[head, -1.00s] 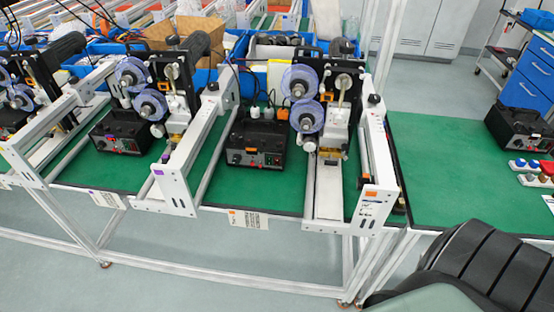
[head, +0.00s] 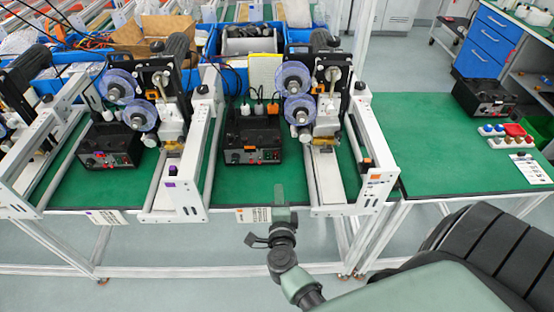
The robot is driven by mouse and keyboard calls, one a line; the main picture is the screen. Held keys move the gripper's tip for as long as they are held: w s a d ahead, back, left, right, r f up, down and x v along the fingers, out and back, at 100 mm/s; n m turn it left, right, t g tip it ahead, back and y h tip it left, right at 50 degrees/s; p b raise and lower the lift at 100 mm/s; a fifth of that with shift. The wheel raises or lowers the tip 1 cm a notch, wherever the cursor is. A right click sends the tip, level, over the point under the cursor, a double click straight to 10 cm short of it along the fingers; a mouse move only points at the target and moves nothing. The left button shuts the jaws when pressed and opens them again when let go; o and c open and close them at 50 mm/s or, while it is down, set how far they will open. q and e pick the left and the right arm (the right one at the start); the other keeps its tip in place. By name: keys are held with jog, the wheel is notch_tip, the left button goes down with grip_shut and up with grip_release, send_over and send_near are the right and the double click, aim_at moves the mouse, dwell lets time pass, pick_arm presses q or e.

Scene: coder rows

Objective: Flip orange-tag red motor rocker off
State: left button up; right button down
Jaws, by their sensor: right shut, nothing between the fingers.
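The orange-tag control box (head: 254,132), black with knobs and plugs on top, stands on the green bench between two machine frames. Its orange tag (head: 250,148) is on the front. Small reddish spots show on its front panel (head: 262,156); the motor rocker and its position are too small to tell. My right gripper (head: 279,190) is shut and empty, pointing up in the picture at the bench's front edge, below and slightly right of the box, apart from it. My left gripper is not in view.
A coder machine (head: 315,110) with purple reels stands right of the box. A similar box (head: 110,145) with a purple-tagged machine is at left. Another black box (head: 484,100) sits on the right bench beside coloured buttons (head: 510,132). The green mat (head: 420,145) there is largely clear.

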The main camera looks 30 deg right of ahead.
jog(key=b, duration=0.3)
send_near(276, 154)
jog(key=x, duration=0.5)
jog(key=shift+w+f, duration=0.2)
jog(key=shift+f, duration=0.05)
jog(key=shift+w+d+r, duration=0.1)
jog(key=shift+w+d, duration=0.35)
jog(key=shift+w, duration=0.1)
